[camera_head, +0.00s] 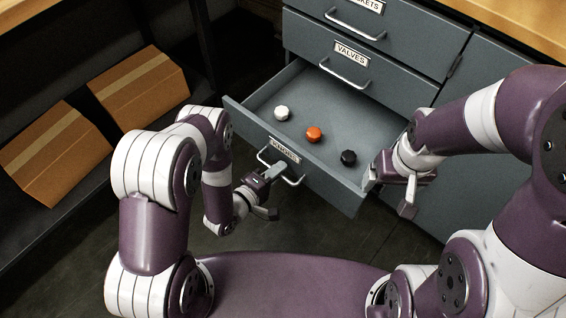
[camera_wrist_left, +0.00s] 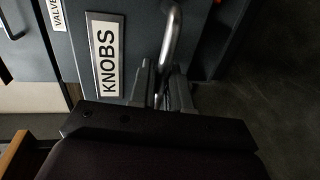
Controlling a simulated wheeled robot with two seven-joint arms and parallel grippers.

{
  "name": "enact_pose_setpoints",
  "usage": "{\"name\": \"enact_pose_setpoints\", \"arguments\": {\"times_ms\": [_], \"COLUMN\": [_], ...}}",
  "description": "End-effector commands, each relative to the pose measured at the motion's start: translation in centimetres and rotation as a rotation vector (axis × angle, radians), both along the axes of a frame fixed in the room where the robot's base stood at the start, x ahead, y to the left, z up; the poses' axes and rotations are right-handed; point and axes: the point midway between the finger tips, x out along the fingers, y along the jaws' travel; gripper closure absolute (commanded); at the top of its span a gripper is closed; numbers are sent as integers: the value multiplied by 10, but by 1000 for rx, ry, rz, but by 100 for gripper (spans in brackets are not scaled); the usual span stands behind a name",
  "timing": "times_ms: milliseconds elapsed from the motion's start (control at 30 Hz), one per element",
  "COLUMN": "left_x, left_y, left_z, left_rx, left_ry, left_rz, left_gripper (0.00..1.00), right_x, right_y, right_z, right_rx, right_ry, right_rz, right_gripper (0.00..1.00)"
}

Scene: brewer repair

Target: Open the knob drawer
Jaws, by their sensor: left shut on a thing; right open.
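The knob drawer (camera_head: 317,185) is pulled out from the grey cabinet, and its inside shows in the head view. A white knob (camera_head: 282,114), an orange knob (camera_head: 313,134) and a black knob (camera_head: 348,157) lie on its floor. Its front carries a bar handle (camera_head: 294,181) and a label, which reads KNOBS (camera_wrist_left: 108,58) in the left wrist view. My left gripper (camera_head: 273,173) is shut on the handle (camera_wrist_left: 171,40). My right gripper (camera_head: 388,190) is open beside the drawer's right front corner; whether it touches the drawer I cannot tell.
The valves drawer (camera_head: 345,62) above is shut, with another shut drawer (camera_head: 380,20) over it. Two cardboard boxes (camera_head: 138,88) (camera_head: 52,150) rest on a dark shelf at the left. Dark floor (camera_head: 225,255) shows below the open drawer.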

Motion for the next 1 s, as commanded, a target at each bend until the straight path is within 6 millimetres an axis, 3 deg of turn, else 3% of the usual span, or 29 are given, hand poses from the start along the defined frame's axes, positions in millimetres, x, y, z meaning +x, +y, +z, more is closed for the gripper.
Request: {"name": "enact_pose_setpoints", "arguments": {"times_ms": [400, 433, 467, 800, 1000], "left_x": [-3, -3, -3, -4, -29], "left_y": [2, 2, 2, 3, 23], "left_z": [-1, -1, -1, 1, 10], "left_rx": [0, 0, 0, 1, 2], "left_ry": [1, 1, 1, 0, 5], "left_rz": [-1, -1, -1, 0, 6], "left_gripper": [100, 79, 71, 71, 71], "right_x": [0, 0, 0, 0, 0], "right_y": [0, 0, 0, 0, 0], "right_z": [1, 1, 1, 2, 15], "right_rx": [0, 0, 0, 0, 0], "right_ry": [0, 0, 0, 0, 0], "right_rz": [0, 0, 0, 0, 0], "right_gripper": [13, 13, 13, 13, 13]}}
